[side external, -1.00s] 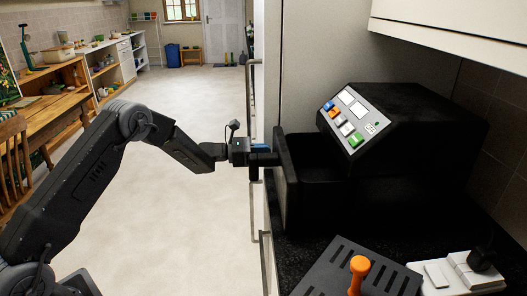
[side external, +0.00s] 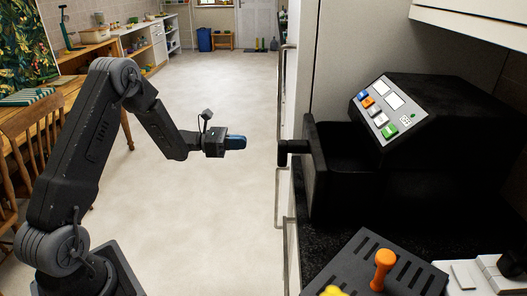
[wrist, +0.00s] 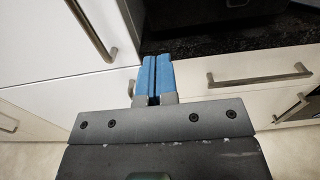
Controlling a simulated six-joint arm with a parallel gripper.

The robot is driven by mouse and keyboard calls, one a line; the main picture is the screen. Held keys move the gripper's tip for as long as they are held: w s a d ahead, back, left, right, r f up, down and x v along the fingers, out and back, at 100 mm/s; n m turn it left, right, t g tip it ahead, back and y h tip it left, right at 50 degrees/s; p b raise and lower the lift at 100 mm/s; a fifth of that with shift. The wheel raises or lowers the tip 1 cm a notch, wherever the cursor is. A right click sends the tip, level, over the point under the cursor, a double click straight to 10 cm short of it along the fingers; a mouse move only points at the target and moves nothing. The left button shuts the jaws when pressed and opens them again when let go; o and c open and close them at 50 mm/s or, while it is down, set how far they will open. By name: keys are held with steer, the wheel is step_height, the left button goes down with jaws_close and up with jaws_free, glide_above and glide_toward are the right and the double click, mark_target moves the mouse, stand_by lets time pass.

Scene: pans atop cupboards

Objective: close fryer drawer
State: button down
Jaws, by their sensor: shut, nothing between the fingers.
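The black fryer (side external: 440,120) stands on the dark counter at the right of the side view, with colored buttons on its sloped panel. Its drawer (side external: 350,165) stands pulled out toward the counter's front edge. The drawer's handle (side external: 292,148) juts out to the left, past the edge. My gripper (side external: 238,142) has blue fingers and is shut and empty, left of the handle with a clear gap between them. In the wrist view the blue fingers (wrist: 153,75) lie side by side. A dark part at the top of that view seems to be the drawer and handle.
A slotted dark unit with an orange knob (side external: 383,258) sits on the counter in front. White cupboard fronts with metal handles (wrist: 260,75) lie below the counter edge. A wall cupboard (side external: 470,25) hangs above. Open floor (side external: 210,90) lies left of the counter.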

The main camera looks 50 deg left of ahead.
steer(key=s+d, duration=0.4)
steer(key=s, duration=0.7)
steer(key=x, duration=1.3)
steer(key=shift+w, duration=0.35)
steer(key=shift+d+r, duration=0.1)
